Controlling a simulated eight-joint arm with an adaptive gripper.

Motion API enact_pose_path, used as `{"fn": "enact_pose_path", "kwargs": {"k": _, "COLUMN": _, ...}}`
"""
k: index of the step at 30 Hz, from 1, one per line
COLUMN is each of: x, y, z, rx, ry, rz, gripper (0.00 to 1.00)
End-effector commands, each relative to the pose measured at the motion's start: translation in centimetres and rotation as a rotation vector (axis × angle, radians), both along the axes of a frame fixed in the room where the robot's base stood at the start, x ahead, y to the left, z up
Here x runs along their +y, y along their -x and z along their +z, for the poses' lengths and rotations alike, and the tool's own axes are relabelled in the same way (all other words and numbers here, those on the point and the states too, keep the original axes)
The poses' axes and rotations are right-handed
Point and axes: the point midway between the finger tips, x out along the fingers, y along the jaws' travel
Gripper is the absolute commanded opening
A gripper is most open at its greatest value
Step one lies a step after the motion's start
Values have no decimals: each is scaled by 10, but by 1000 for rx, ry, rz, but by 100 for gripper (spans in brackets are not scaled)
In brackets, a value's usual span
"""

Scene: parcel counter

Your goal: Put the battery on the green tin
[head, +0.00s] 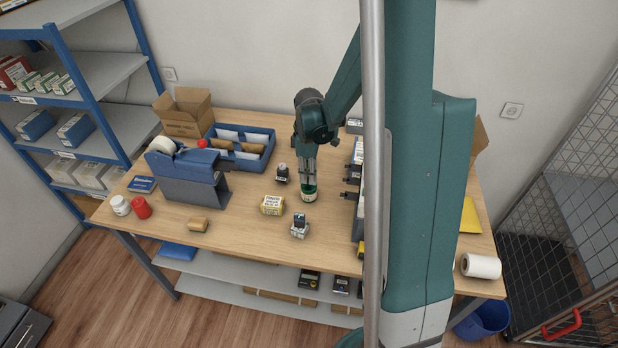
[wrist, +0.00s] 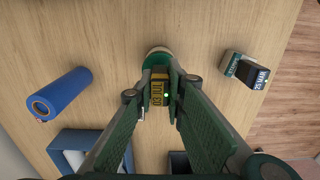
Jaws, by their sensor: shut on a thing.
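My gripper (head: 309,183) points down over the green tin (head: 309,195), which stands on the counter with a pale label on its side. In the wrist view my gripper (wrist: 160,94) is shut on the battery (wrist: 157,93), a small yellow block with dark lettering. The round green tin (wrist: 158,53) shows just beyond the battery, partly covered by it. In the head view my fingers hide most of the battery. I cannot tell whether the battery touches the tin's top.
A blue divided tray (head: 258,163) and tape dispenser (head: 190,180) are at left.

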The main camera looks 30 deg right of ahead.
Motion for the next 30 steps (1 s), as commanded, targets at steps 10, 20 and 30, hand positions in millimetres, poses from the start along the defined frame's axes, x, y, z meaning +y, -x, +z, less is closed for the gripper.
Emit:
{"fn": "enact_pose_path", "kwargs": {"k": 10, "x": 0, "y": 0, "z": -14, "rx": 0, "ry": 0, "rz": 0, "gripper": 0}}
{"fn": "enact_pose_path", "kwargs": {"k": 20, "x": 0, "y": 0, "z": -17, "rx": 0, "ry": 0, "rz": 0, "gripper": 0}}
{"fn": "enact_pose_path", "kwargs": {"k": 30, "x": 0, "y": 0, "z": -17, "rx": 0, "ry": 0, "rz": 0, "gripper": 28}}
